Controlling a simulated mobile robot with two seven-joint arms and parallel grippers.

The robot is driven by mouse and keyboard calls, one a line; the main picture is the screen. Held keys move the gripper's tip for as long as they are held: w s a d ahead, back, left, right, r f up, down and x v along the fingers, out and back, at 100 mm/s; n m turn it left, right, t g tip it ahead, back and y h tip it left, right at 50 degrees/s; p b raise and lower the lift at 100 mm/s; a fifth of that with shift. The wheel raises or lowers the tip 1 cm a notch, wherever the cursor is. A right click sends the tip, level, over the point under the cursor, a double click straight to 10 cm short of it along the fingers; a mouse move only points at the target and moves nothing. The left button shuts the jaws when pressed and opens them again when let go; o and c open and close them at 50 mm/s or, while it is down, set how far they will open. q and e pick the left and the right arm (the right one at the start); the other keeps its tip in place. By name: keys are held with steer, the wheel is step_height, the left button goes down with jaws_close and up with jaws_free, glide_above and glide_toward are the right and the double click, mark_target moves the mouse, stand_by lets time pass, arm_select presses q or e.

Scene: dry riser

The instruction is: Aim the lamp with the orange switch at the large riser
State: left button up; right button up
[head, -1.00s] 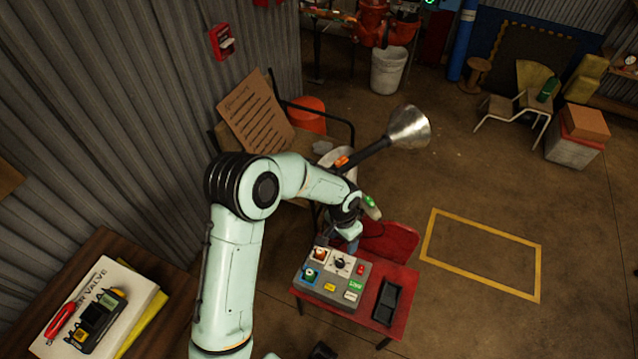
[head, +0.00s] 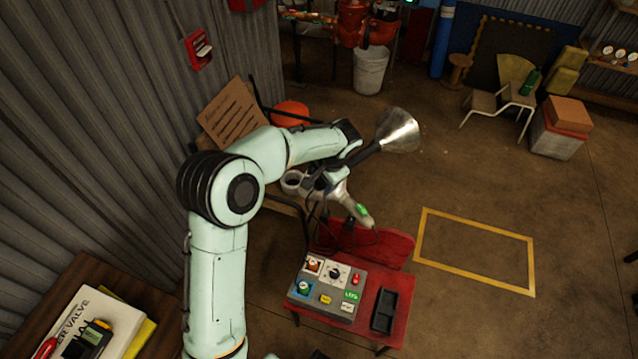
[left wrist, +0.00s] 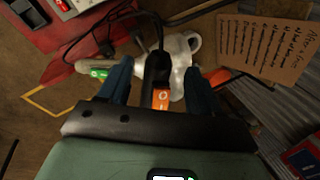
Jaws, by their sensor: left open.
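The lamp with the orange switch has a silver cone shade (head: 400,132) and a dark handle (head: 364,154); its cone points right in the head view. Its orange switch (left wrist: 161,98) shows in the left wrist view; my arm hides it in the head view. My left gripper (head: 334,178) is at this lamp. In the left wrist view its fingers (left wrist: 158,84) are open, one on either side of the dark handle. A second lamp has a green switch (head: 362,210). Red pipework (head: 352,24) stands at the back; I cannot tell whether it is the large riser.
A red table (head: 399,288) holds a grey control box (head: 329,290) and a black tray (head: 384,310). A cardboard sign (head: 232,114) stands behind my arm. A white bin (head: 370,70) is farther back. The floor around the yellow outline (head: 476,226) is clear.

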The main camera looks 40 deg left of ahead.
mark_target(319, 183)
arm_select(q)
steer(key=shift+x, duration=1.75)
jaws_close()
steer(key=shift+d, duration=0.1)
